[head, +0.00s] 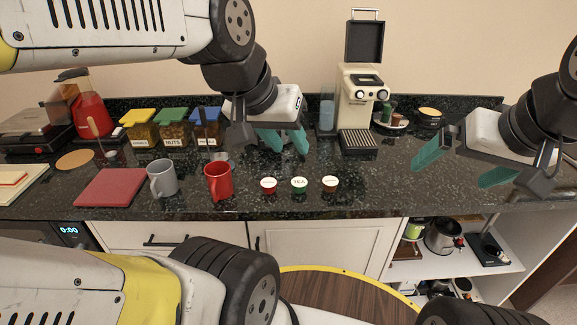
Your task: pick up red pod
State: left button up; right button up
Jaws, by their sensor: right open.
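The red pod (268,188), with a white labelled top, stands on the dark counter near its front edge. It is the leftmost of three pods in a row. My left gripper (287,146) is above and behind the pods, with its teal fingers apart and nothing seen between them. It does not touch the red pod. My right gripper (460,167) is open and empty, over the counter at the right, well away from the pods.
A green pod marked TEA (299,187) and a brown pod (330,187) stand right of the red pod. A red mug (218,184) and a grey mug (163,180) stand to the left. A coffee machine (358,100) stands behind. Counter between pods and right gripper is clear.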

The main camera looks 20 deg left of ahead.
aim_at(268, 184)
jog(key=k+j+u, duration=0.1)
jog(key=u, duration=0.3)
jog(key=j+u, duration=0.15)
jog(key=u, duration=0.2)
jog(key=k+j+u, duration=0.1)
jog(key=u, duration=0.3)
